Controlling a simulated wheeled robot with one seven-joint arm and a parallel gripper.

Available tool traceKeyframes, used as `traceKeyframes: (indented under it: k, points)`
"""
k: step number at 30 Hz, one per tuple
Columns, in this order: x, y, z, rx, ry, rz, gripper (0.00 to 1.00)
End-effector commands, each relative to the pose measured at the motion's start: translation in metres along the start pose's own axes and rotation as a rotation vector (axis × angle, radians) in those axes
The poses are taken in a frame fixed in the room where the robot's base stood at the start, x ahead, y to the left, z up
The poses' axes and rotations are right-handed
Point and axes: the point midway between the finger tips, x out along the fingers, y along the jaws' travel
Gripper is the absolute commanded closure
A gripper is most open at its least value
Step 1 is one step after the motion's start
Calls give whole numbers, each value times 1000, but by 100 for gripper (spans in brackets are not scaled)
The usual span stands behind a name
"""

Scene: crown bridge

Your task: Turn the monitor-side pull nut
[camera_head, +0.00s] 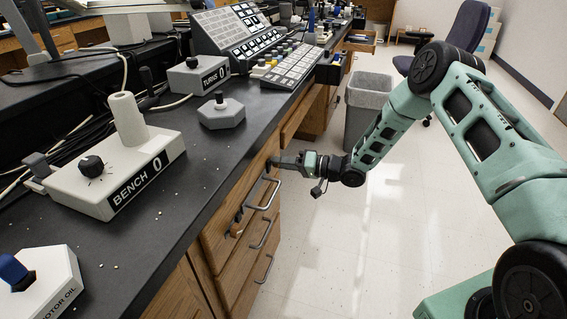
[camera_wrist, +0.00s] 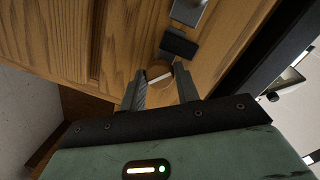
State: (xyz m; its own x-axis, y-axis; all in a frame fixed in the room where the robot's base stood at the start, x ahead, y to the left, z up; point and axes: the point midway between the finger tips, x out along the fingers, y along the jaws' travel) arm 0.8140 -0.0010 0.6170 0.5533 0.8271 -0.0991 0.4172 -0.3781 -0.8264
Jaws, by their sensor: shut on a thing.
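My gripper (camera_head: 274,162) is at the wooden drawer fronts below the bench edge, by the far end of the uppermost metal drawer pull (camera_head: 264,193). In the wrist view my gripper (camera_wrist: 160,72) has its two dark fingers on either side of a small round nut (camera_wrist: 158,75) with a brownish face and pale rim. The fingers are shut on this nut, close to the wood. A dark block (camera_wrist: 178,44) and a grey metal piece (camera_wrist: 189,10) lie just beyond it. The nut cannot be made out in the head view.
The black bench top (camera_head: 190,215) runs along the left above the drawers. It carries a BENCH box (camera_head: 118,175), a TURNS box (camera_head: 198,76), a hexagonal knob base (camera_head: 221,115) and a button console (camera_head: 236,27). A grey bin (camera_head: 366,110) stands beyond my gripper.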

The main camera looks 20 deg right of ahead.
Motion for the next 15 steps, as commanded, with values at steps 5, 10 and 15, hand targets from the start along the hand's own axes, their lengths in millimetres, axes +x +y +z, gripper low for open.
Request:
traceKeyframes:
  k: [5, 10, 15]
  points:
    - [-1, 2, 1, 3, 0, 5, 91]
    - [-1, 1, 1, 2, 0, 3, 47]
    - [0, 1, 0, 1, 0, 2, 47]
